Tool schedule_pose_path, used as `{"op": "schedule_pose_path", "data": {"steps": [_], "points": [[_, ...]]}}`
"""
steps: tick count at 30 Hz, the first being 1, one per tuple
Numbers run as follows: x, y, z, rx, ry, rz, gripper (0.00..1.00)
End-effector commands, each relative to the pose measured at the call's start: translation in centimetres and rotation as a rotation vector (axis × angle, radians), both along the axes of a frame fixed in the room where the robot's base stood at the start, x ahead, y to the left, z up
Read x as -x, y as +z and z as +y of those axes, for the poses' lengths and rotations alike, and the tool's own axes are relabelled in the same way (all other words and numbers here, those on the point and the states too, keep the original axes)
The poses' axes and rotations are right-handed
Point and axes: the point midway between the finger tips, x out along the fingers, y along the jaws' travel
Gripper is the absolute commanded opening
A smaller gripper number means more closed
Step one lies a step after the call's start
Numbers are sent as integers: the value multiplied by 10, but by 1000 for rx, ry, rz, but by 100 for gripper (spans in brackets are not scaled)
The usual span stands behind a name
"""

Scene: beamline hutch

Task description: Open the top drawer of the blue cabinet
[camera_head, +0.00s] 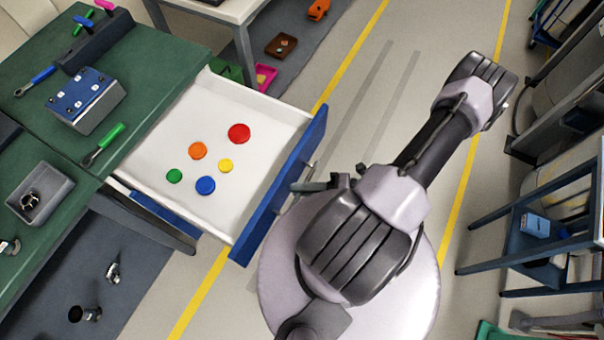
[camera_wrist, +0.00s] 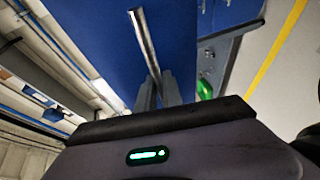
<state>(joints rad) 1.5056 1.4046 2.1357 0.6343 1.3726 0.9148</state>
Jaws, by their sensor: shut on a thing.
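The top drawer (camera_head: 262,215) has a blue front and a white interior, and it stands pulled far out from under the green worktop. Several coloured discs lie inside it, among them a red disc (camera_head: 239,133) and a blue disc (camera_head: 205,185). My gripper (camera_head: 308,186) is at the outer face of the drawer front. In the wrist view the silver bar handle (camera_wrist: 143,40) runs across the blue front, and my gripper (camera_wrist: 159,90) is shut on its near end. The exact contact is partly hidden by the fingers.
The green worktop (camera_head: 150,75) carries a blue-topped box (camera_head: 87,100), screwdrivers and a grey tray (camera_head: 40,192). A blue-grey stand (camera_head: 520,235) is at the right. Clear floor with yellow lines lies beyond the drawer.

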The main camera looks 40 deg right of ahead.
Motion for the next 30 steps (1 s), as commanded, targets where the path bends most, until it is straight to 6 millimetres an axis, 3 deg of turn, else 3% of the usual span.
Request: {"op": "schedule_pose_path", "data": {"steps": [10, 11, 13, 14, 30], "points": [[0, 0, -1, 0, -1, 0, 0], [0, 0, -1, 0, -1, 0, 17], [0, 0, 0, 0, -1, 0, 30], [0, 0, 0, 0, -1, 0, 32], [5, 3, -6, 2, -4, -2, 32]]}}
